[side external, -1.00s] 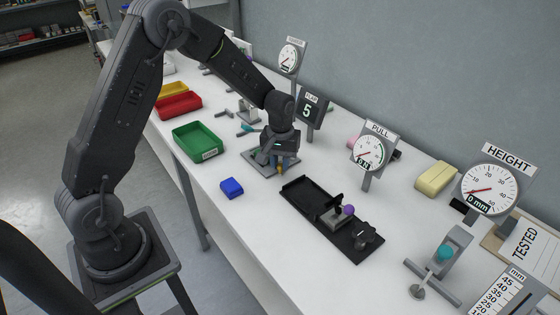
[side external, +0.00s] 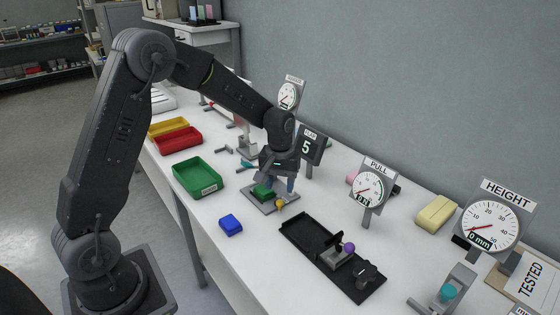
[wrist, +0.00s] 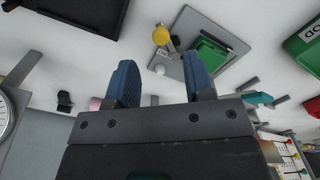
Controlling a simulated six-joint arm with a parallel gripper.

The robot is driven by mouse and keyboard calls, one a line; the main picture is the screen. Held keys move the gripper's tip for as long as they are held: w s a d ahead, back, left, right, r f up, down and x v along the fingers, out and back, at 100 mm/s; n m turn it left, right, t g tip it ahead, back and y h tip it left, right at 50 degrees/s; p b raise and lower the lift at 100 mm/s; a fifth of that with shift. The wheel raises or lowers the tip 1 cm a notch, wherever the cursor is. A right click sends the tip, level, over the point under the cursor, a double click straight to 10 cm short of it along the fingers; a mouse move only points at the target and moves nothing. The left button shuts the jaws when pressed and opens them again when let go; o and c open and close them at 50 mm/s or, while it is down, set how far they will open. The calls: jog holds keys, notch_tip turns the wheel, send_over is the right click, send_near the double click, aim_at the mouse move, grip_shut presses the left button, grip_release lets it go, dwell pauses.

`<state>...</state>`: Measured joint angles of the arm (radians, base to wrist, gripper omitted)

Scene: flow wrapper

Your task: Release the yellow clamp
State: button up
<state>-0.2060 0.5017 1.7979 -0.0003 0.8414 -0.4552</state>
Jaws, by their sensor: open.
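The yellow clamp shows as a yellow knob (side external: 280,205) at the front edge of a grey fixture plate (side external: 260,204). In the wrist view the yellow knob (wrist: 161,36) sits on a short arm at the plate's corner, beside a green block (wrist: 211,55). The green block (side external: 262,191) lies on the plate; whether the clamp presses on it I cannot tell. My gripper (side external: 284,184) hangs above the back of the plate, apart from the knob. In the wrist view its blue fingers (wrist: 162,72) are spread with nothing between them.
A green bin (side external: 198,178) and red bin (side external: 178,140) stand at left.

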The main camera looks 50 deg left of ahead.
aim_at(280, 202)
notch_tip(280, 202, up, 9)
jog(key=shift+f, duration=0.15)
jog(key=s+d+r+m+t, duration=0.25)
jog(key=s+d+r, duration=0.25)
jog(key=s+r, duration=0.4)
jog(key=s+d+m+t, duration=0.1)
jog(key=s+d+m, duration=0.1)
jog(key=s, duration=0.5)
jog(key=s+d+m+t, duration=0.2)
jog(key=s+m, duration=0.1)
jog(key=s, duration=0.4)
jog(key=shift+s+f, duration=0.2)
jog(key=shift+f, duration=0.2)
